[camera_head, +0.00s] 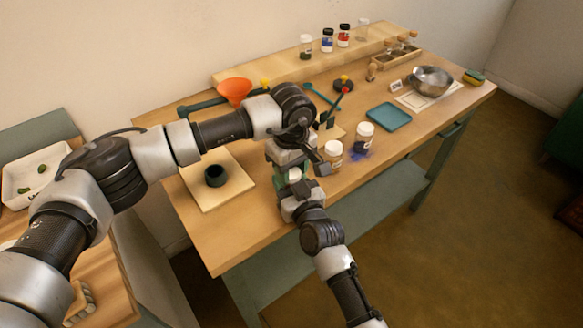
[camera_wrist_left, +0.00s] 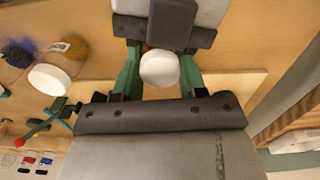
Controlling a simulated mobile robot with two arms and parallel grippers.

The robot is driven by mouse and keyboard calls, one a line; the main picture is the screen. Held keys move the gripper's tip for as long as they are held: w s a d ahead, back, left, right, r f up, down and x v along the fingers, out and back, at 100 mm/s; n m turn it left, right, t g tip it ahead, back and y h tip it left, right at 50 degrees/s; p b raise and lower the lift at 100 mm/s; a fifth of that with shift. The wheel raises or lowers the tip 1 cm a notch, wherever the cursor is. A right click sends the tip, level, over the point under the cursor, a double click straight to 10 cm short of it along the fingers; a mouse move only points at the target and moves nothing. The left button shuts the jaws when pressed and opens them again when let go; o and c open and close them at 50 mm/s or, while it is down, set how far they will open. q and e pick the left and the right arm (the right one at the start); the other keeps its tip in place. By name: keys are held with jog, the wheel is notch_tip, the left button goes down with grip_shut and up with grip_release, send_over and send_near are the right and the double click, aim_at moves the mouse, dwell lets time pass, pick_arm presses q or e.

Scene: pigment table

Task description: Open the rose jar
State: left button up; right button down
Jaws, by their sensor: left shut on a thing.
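A white-lidded jar (camera_head: 294,174), likely the rose jar, is held off the front of the table between my two grippers. My left gripper (camera_head: 291,170) reaches it from above and is shut on it. In the left wrist view, its white lid (camera_wrist_left: 160,69) shows between green fingers; a little reddish colour shows behind it. Most of the jar body is hidden. My right gripper (camera_head: 297,187) is close against the jar from the near side; its fingers are mostly hidden, so I cannot tell its grip. The lid appears to be on the jar.
Two white-lidded jars (camera_head: 333,151) (camera_head: 363,135) stand on the table just right of my grippers, with blue powder around one. A black mortar (camera_head: 215,176) sits on a pale board at the left. A teal tray (camera_head: 388,117) and a metal bowl (camera_head: 431,80) are farther right.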

pick_arm(q)
jog(key=shift+n, duration=1)
jog(key=o, duration=1)
jog(key=shift+r, duration=0.1)
